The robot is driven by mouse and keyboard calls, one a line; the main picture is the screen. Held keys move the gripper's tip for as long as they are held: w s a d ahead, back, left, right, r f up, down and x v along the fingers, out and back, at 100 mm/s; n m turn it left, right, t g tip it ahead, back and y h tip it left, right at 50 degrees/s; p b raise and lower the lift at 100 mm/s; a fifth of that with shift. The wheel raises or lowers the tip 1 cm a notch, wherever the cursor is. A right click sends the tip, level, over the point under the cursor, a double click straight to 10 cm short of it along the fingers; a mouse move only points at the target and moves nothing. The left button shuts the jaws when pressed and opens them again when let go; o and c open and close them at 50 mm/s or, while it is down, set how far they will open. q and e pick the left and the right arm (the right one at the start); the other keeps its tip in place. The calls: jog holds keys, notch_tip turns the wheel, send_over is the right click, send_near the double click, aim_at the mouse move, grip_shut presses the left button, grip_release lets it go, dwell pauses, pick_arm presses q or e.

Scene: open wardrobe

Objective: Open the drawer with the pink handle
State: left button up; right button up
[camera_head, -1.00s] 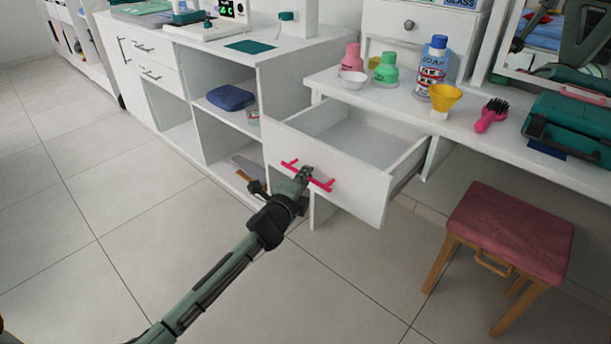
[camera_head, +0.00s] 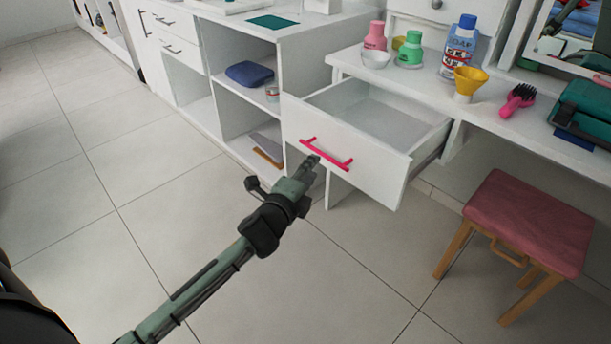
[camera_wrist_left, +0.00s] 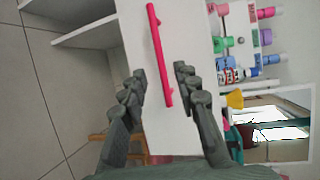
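The white drawer (camera_head: 370,162) under the vanity top is pulled out, and its inside looks empty. Its pink bar handle (camera_head: 326,153) runs across the front panel; it also shows in the left wrist view (camera_wrist_left: 159,55). My left gripper (camera_head: 313,160) is close in front of the handle in the head view. In the left wrist view its two fingers (camera_wrist_left: 158,82) are spread apart, one on each side of the handle, with nothing clamped between them. My right gripper does not show.
A stool with a red seat (camera_head: 530,220) stands to the right below the vanity. A white shelf unit with a blue cloth (camera_head: 249,74) is at left. The floor in front is clear.

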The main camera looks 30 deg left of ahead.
pick_arm(q)
jog(key=shift+s+d+r, duration=0.1)
jog(key=shift+s+r, duration=0.05)
jog(key=shift+s, duration=0.65)
jog(key=shift+s+r, duration=0.15)
jog(key=shift+s, duration=0.65)
jog(key=s+a+f+n+g+y, duration=0.1)
jog(key=s+a+f+n+g, duration=0.15)
jog(key=s+f+n, duration=0.35)
jog(key=s+a+f+n+g+y, duration=0.1)
jog(key=s+f+n+g, duration=0.25)
jog(key=f, duration=0.55)
jog(key=s+d+f+n+g, duration=0.1)
jog(key=s+f+n+g, duration=0.2)
jog(key=s+f, duration=0.2)
jog(key=s+d+f+n+g+h, duration=0.1)
jog(key=s+f+n+g, duration=0.3)
jog(key=s, duration=0.7)
notch_tip(320, 180, down, 2)
jog(key=shift+h, duration=0.3)
